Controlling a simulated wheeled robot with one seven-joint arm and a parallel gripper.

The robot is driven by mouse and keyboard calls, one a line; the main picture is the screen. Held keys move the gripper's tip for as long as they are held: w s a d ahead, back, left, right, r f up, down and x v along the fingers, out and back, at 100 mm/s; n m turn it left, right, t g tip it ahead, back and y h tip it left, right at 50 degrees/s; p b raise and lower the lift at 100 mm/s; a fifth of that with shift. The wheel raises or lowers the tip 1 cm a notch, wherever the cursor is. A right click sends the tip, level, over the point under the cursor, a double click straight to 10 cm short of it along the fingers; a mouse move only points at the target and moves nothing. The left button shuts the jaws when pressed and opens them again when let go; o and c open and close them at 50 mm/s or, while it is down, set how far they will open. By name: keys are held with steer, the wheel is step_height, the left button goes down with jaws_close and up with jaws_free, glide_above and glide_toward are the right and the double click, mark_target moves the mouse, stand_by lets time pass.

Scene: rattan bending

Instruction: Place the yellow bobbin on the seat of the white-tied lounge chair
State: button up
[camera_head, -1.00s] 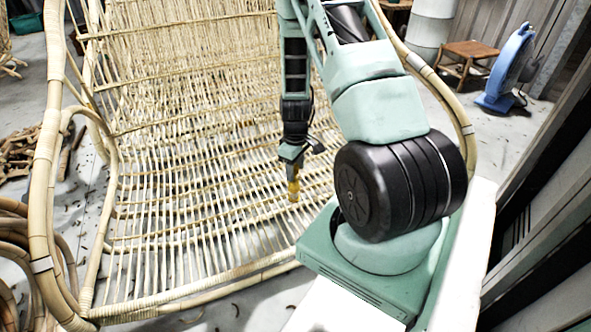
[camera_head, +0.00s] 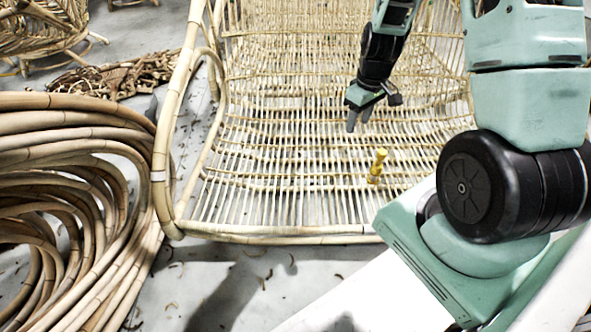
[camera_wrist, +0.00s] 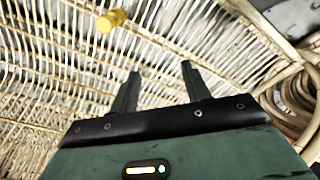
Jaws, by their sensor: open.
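The yellow bobbin (camera_head: 377,166) stands upright on the rattan slats of the lounge chair's seat (camera_head: 300,170), right of the seat's middle and near its front. White ties show on the chair's left frame pole. My gripper (camera_head: 357,121) is open and empty, above the seat and apart from the bobbin, up and to the left of it in the head view. In the wrist view, the two fingers (camera_wrist: 160,85) are spread with nothing between them, and the bobbin (camera_wrist: 111,20) shows at upper left beyond the fingertips.
A big stack of bent rattan coils (camera_head: 60,190) fills the left side on the floor. A pile of rattan scraps (camera_head: 120,75) and another rattan chair (camera_head: 40,32) lie farther back left. The floor in front of the seat is mostly clear.

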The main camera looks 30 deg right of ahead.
steer(key=s+a+r+n, duration=0.2)
steer(key=a+r, duration=0.4)
steer(key=a, duration=0.6)
steer(key=s+a+r+n, duration=0.15)
steer(key=a+r, duration=0.35)
steer(key=a, duration=0.6)
steer(key=s+a+r+n, duration=0.1)
steer(key=s+a+r, duration=0.2)
steer(key=s+a, duration=0.2)
steer(key=s+a+r+n, duration=0.1)
steer(key=s+a+r, duration=0.2)
steer(key=s, duration=0.7)
steer(key=shift+s+a+r, duration=0.15)
steer(key=shift+s+a, duration=0.05)
steer(key=shift+a, duration=0.9)
step_height(320, 180, up, 46)
steer(key=p, duration=4.5)
steer(key=shift+p, duration=0.4)
